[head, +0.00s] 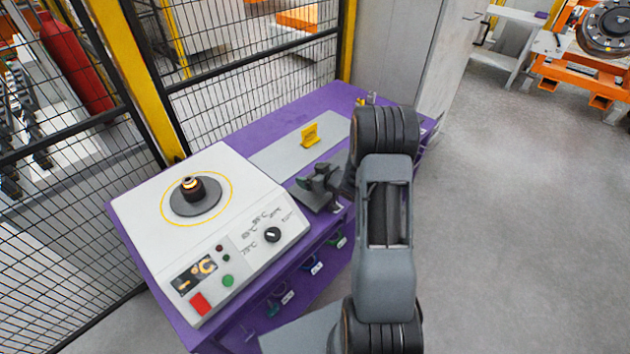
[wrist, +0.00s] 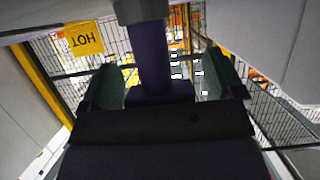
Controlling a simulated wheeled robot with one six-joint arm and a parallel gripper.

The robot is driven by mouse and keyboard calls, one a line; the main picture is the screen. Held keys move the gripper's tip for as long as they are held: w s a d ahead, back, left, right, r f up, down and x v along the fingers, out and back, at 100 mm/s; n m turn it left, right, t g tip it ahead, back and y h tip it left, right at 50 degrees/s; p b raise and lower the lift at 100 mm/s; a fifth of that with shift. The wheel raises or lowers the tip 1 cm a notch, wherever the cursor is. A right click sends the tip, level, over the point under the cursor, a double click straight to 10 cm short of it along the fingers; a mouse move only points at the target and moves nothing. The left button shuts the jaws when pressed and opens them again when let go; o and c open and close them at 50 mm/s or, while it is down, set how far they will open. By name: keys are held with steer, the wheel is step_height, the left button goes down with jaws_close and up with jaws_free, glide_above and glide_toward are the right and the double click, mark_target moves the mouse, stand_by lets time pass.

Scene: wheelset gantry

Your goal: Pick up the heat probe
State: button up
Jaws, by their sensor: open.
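My gripper (head: 320,186) is low over the front right part of the purple bench, to the right of the white heater unit. In the wrist view my gripper (wrist: 163,82) has its two dark green fingers apart. A dark purple upright shaft with a grey end, likely the heat probe (wrist: 152,55), stands between the fingers. A gap shows on each side of it, wider on the right. In the head view I cannot make out the probe; my gripper and arm cover that spot.
The white heater unit (head: 150,220) has a dark stub on top. A yellow HOT sign (head: 310,134) stands on the grey plate (head: 275,152), close behind my gripper. A mesh fence (head: 250,85) runs behind the purple bench (head: 235,130). The floor on the right is clear.

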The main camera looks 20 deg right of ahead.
steer(key=shift+w, duration=0.1)
steer(key=c, duration=1)
steer(key=shift+c, duration=0.2)
steer(key=shift+r, duration=0.15)
